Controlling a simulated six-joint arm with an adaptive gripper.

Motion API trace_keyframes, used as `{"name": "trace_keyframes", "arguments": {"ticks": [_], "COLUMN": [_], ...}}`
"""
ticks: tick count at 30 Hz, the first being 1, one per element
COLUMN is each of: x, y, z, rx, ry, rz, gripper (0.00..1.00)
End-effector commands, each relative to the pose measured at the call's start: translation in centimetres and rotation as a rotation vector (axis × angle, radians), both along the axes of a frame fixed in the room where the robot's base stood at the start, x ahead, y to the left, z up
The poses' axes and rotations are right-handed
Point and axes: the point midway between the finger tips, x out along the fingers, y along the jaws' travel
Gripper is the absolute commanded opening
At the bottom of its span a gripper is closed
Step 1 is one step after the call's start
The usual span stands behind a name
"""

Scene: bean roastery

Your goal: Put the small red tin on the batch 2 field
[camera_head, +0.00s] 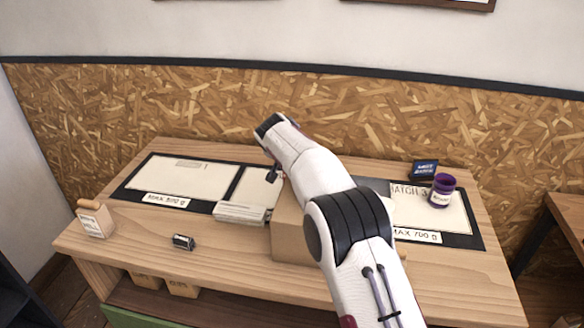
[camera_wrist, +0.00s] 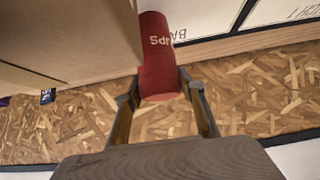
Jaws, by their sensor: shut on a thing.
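The small red tin (camera_wrist: 160,60) with white lettering shows in the wrist view, held between the two fingers of my gripper (camera_wrist: 160,90). In the head view the tin is hidden, and only a dark bit of my gripper (camera_head: 273,173) shows beside my wrist. The middle field (camera_head: 258,187) is partly covered by my arm and a cardboard box; its label cannot be read in the head view. In the wrist view a pale field with upside-down lettering (camera_wrist: 205,18) lies beside the tin. I cannot tell whether the tin touches the surface.
A cardboard box (camera_head: 291,236) stands close beside my gripper, under my arm. The left field (camera_head: 180,178) looks mostly bare.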

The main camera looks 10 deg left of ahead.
Motion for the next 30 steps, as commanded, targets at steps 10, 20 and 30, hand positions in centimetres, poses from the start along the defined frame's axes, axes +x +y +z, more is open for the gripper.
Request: {"name": "trace_keyframes", "arguments": {"ticks": [10, 20, 30], "x": [0.0, 0.0, 0.0], "y": [0.0, 0.0, 0.0], "z": [-3.1, -3.5, -3.9], "rx": [-0.001, 0.000, -0.001], "ry": [0.000, -0.001, 0.001], "rz": [0.001, 0.001, 0.001], "gripper": [0.06, 0.06, 0.55]}}
